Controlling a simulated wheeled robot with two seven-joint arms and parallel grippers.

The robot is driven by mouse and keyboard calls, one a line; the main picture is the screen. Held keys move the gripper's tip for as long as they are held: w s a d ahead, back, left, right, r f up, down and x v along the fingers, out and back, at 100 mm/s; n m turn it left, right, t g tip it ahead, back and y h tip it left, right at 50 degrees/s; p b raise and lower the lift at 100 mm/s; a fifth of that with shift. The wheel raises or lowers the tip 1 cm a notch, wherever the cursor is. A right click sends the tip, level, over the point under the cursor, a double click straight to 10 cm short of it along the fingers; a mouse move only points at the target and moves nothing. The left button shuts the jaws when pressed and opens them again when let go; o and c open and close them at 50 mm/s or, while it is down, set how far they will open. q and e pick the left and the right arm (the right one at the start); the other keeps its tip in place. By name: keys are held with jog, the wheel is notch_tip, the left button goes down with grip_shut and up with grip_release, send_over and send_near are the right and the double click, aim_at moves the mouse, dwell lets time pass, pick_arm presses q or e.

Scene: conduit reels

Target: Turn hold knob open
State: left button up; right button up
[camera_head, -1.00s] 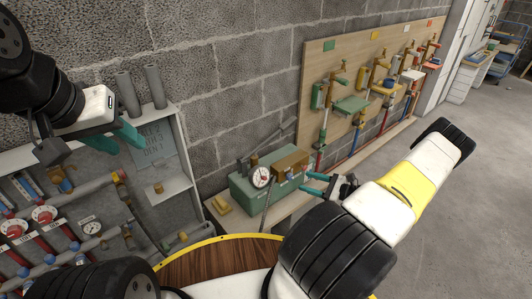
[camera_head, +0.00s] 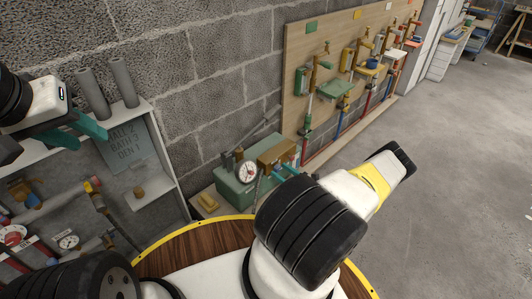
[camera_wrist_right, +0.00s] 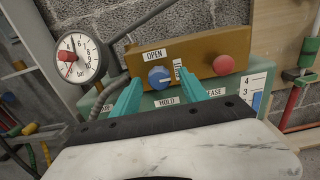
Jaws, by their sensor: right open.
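The blue hold knob (camera_wrist_right: 159,77) is on the front of a brass block (camera_wrist_right: 200,52), between the OPEN label above and the HOLD label below. A white pointer tab with lettering stands just right of it. My right gripper (camera_wrist_right: 160,88) is open, with one teal finger on each side of the knob in the wrist view. I cannot tell whether the fingers touch it. In the head view, my arm mostly hides this gripper at the green pump box (camera_head: 235,188). My left gripper (camera_head: 90,138) is open and empty by the grey shelf unit.
A red knob (camera_wrist_right: 224,64) sits right of the blue one. A pressure gauge (camera_wrist_right: 80,58) and hose are close on the left. A wooden board (camera_head: 340,65) with pipes and valves stands behind right. The floor (camera_head: 460,150) at right is clear.

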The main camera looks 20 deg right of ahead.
jog(key=shift+w+a, duration=0.1)
jog(key=shift+w, duration=0.1)
jog(key=shift+c, duration=0.4)
grip_shut()
